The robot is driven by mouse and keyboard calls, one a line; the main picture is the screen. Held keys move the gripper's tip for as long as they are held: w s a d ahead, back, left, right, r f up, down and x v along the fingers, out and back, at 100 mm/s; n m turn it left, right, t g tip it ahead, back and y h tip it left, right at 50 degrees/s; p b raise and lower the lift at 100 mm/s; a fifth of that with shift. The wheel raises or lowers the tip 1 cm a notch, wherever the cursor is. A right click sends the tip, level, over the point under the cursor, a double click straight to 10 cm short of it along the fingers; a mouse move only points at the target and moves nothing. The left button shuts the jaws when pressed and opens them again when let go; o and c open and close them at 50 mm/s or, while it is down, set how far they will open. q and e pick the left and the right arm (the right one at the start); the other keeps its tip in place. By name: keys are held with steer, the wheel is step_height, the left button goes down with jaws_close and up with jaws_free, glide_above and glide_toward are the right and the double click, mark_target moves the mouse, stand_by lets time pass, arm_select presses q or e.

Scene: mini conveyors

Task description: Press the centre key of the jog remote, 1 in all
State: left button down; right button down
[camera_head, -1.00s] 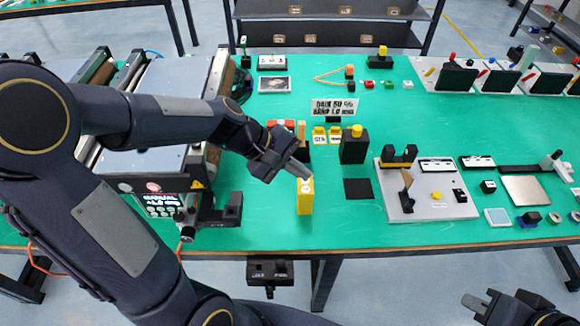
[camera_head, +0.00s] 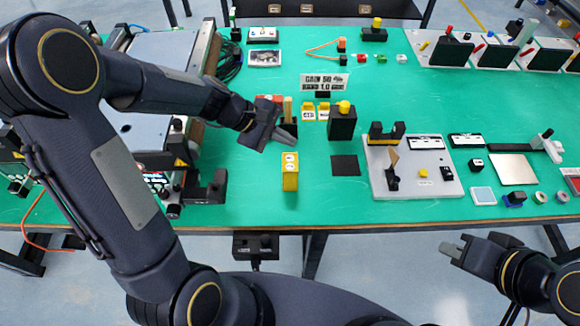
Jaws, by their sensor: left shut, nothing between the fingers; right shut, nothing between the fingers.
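My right gripper (camera_head: 452,250) is shut and empty, in front of the table's front edge at the lower right.
A black block with a yellow knob (camera_head: 342,121) and yellow cards (camera_head: 316,111) stand behind the box. A black pad (camera_head: 345,165) lies to its right, then a grey plate (camera_head: 408,187) with fixtures. A conveyor machine (camera_head: 150,115) fills the left. Green table between is partly clear.

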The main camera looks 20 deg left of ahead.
mark_target(286, 167)
arm_select(q)
step_height(286, 167, down, 8)
steer(key=b, duration=0.6)
steer(key=shift+r, duration=0.15)
stand_by(1.5)
steer(key=shift+f+b, duration=0.4)
steer(key=shift+b, duration=0.1)
steer(key=shift+f+b, duration=0.4)
stand_by(0.5)
steer(key=shift+r, duration=0.1)
steer(key=shift+r+p, duration=0.7)
steer(key=shift+r, duration=0.05)
step_height(286, 167, up, 5)
steer(key=p, duration=0.4)
